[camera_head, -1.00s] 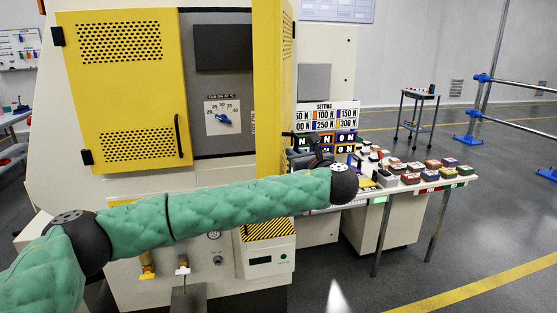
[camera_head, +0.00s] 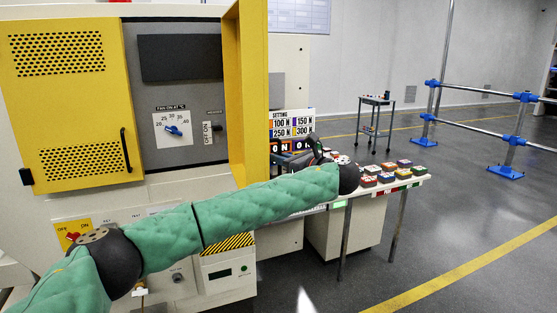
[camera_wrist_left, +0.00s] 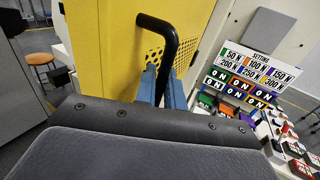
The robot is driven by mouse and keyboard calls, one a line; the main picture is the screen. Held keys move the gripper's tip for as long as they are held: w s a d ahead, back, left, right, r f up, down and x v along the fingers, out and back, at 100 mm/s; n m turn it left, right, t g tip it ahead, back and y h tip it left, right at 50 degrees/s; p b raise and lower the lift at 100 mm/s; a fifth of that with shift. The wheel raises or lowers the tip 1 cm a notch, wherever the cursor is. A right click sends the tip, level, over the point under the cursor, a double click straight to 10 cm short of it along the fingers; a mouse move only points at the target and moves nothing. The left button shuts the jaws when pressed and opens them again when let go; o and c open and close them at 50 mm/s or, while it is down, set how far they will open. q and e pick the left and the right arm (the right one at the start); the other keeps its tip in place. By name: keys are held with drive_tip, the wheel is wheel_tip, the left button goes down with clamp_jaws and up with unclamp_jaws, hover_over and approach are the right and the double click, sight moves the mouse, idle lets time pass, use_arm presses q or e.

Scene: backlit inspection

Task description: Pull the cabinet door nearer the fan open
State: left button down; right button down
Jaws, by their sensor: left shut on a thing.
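The yellow cabinet door (camera_head: 251,90) on the right of the machine stands swung out, nearly edge-on in the head view. In the left wrist view its yellow face (camera_wrist_left: 112,45) fills the upper middle, with a black bar handle (camera_wrist_left: 167,38). My left gripper (camera_wrist_left: 161,88) is shut on this handle, its blue fingers around the lower end. The fan itself cannot be made out. My right gripper is not in view.
A grey panel with a fan temperature dial (camera_head: 173,130) lies between the doors. A table of colored blocks (camera_head: 400,178) and a setting board (camera_head: 293,125) stand just right of the swung door. A small cart (camera_head: 374,120) stands farther back.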

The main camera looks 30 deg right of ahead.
use_arm(q)
drive_tip(key=shift+w+a+r, duration=0.1)
drive_tip(key=shift+w+r, duration=0.05)
drive_tip(key=c, duration=1.6)
unclamp_jaws()
drive_tip(key=shift+a, duration=0.15)
